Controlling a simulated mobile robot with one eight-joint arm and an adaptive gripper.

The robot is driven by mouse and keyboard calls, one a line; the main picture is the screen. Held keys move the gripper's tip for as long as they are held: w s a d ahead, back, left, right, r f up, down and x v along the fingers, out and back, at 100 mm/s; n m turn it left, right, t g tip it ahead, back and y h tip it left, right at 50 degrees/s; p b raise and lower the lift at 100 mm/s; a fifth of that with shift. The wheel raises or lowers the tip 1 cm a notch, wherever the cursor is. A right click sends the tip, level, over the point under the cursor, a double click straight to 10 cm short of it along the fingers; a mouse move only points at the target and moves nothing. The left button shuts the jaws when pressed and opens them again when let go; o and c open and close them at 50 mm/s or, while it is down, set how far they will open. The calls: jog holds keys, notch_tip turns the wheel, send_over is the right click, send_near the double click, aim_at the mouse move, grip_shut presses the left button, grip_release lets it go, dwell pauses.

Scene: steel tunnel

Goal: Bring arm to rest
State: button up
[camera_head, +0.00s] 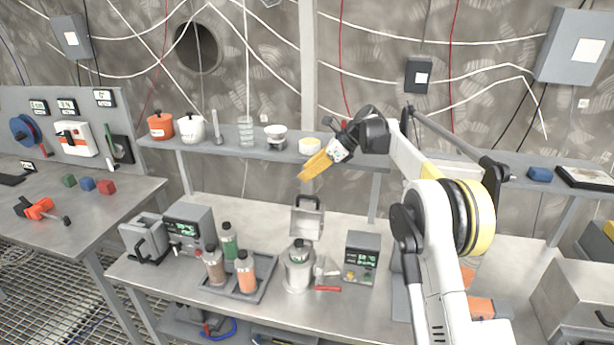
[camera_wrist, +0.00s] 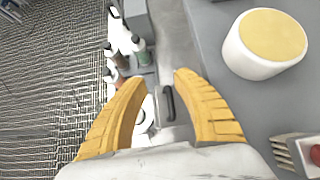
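My gripper (camera_head: 312,168) has yellow fingers and is up in the air in front of the shelf, to the left of my raised arm. In the wrist view my gripper (camera_wrist: 158,100) is open, with a wide gap between the two fingers and nothing held. A white round container with a yellow top (camera_wrist: 265,45) is beside the right finger, apart from it. In the head view this container (camera_head: 309,146) stands on the shelf, just behind my gripper.
The shelf (camera_head: 270,157) also carries an orange pot (camera_head: 160,125), a white pot (camera_head: 191,127) and bowls. Below, the workbench (camera_head: 340,310) holds a bottle tray (camera_head: 236,291), a metal canister (camera_head: 299,268) and a display box (camera_head: 361,258). A side table (camera_head: 60,225) stands left.

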jog(key=s+d+r+n+t+h+b, duration=0.1)
jog(key=s+d+r+n+h, duration=0.15)
jog(key=s, duration=0.55)
jog(key=s+d+r+n+h+b, duration=0.15)
jog(key=s+n, duration=0.25)
jog(key=s, duration=0.4)
jog(key=s+d+r+n+t+h+b, duration=0.1)
jog(key=s+d+r+n, duration=0.2)
jog(key=s, duration=0.4)
jog(key=s+d+f+n+h+b, duration=0.1)
jog(key=s+f+n, duration=0.3)
jog(key=s, duration=0.4)
jog(key=s+d+f+n+t+h+b, duration=0.1)
jog(key=s+d+f+n, duration=0.2)
jog(key=s, duration=0.6)
jog(key=s+d+f+n+t+h+b, duration=0.1)
jog(key=s+d+f+n, duration=0.1)
jog(key=s+f+n, duration=0.3)
jog(key=s+f, duration=0.2)
jog(key=s, duration=0.2)
jog(key=shift+d+h, duration=0.15)
jog(key=shift+h, duration=0.15)
